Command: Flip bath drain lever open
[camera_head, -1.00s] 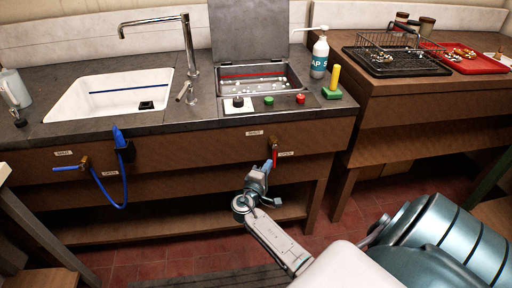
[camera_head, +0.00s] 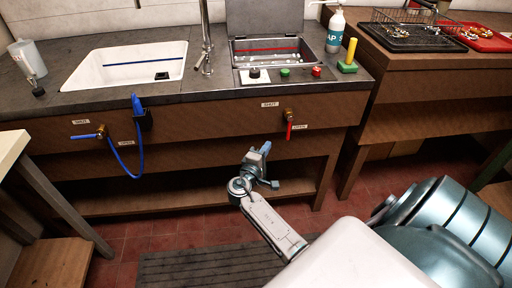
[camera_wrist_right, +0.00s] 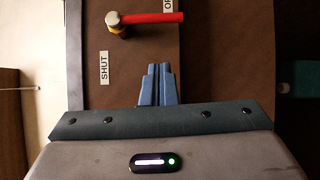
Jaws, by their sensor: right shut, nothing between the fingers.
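A red lever (camera_head: 289,130) sits on a brass valve (camera_head: 289,115) on the cabinet front below the steel bath (camera_head: 320,64). It points straight down, with a SHUT label (camera_head: 270,104) at upper left and an OPEN label (camera_head: 303,127) to its right. The red lever (camera_wrist_right: 150,18) also shows at the top of the right wrist view, beyond the fingertips. My right gripper (camera_head: 265,147) is shut and empty, left of and slightly below the lever, apart from it in both views. The gripper (camera_wrist_right: 158,70) points at the brown panel in the wrist view. My left gripper is not in view.
A blue lever (camera_head: 88,136) points left on another valve, beside a hanging blue hose (camera_head: 118,160). The white sink (camera_head: 120,68) is above it. A low shelf (camera_head: 200,192) runs under the cabinet. A wooden bench (camera_head: 420,75) stands to the right. Red tiled floor lies below.

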